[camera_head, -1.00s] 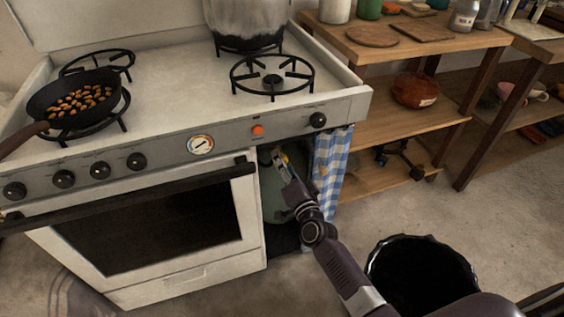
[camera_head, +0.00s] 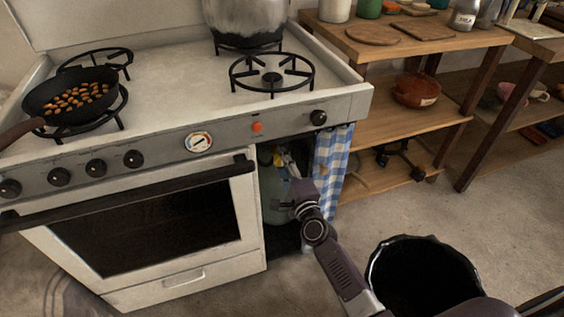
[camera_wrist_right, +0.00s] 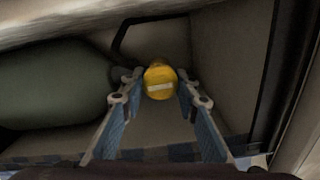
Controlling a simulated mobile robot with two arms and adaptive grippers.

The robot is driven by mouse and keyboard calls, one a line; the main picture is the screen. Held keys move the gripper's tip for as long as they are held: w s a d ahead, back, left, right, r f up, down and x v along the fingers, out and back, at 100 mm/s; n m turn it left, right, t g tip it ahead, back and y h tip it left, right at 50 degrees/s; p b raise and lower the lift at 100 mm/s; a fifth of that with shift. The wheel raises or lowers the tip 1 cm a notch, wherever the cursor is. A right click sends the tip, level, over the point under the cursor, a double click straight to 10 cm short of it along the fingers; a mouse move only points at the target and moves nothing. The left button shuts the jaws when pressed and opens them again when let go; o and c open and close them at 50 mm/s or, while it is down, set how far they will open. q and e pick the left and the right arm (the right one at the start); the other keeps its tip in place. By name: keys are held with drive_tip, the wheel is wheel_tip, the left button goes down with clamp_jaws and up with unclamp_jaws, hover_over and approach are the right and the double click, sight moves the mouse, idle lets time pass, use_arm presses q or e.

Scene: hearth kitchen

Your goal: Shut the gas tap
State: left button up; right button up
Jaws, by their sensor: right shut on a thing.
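The gas tap is a yellow knob (camera_wrist_right: 160,83) with a pale bar across its face, at the middle of the right wrist view. It sits by the neck of a green gas bottle (camera_wrist_right: 55,85), which lies to the left in that view. In the head view the bottle (camera_head: 272,190) stands in the compartment right of the oven. My right gripper (camera_head: 284,160) reaches into this compartment. In the wrist view its two fingers (camera_wrist_right: 158,88) are on either side of the yellow knob, shut on it. My left gripper is out of view.
A blue checked curtain (camera_head: 332,160) hangs at the compartment's right side. The white stove (camera_head: 180,75) is above, with a pan of nuts (camera_head: 72,100) and a large pot (camera_head: 245,20). A black bin (camera_head: 420,275) stands on the floor at the right.

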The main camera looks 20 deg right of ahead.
drive_tip(key=shift+f+m, duration=0.1)
drive_tip(key=shift+m, duration=0.2)
idle(0.4)
drive_tip(key=o, duration=1.2)
drive_tip(key=shift+s, duration=0.1)
drive_tip(key=s, duration=1.2)
drive_tip(key=shift+d, duration=0.25)
drive_tip(key=shift+a, duration=0.1)
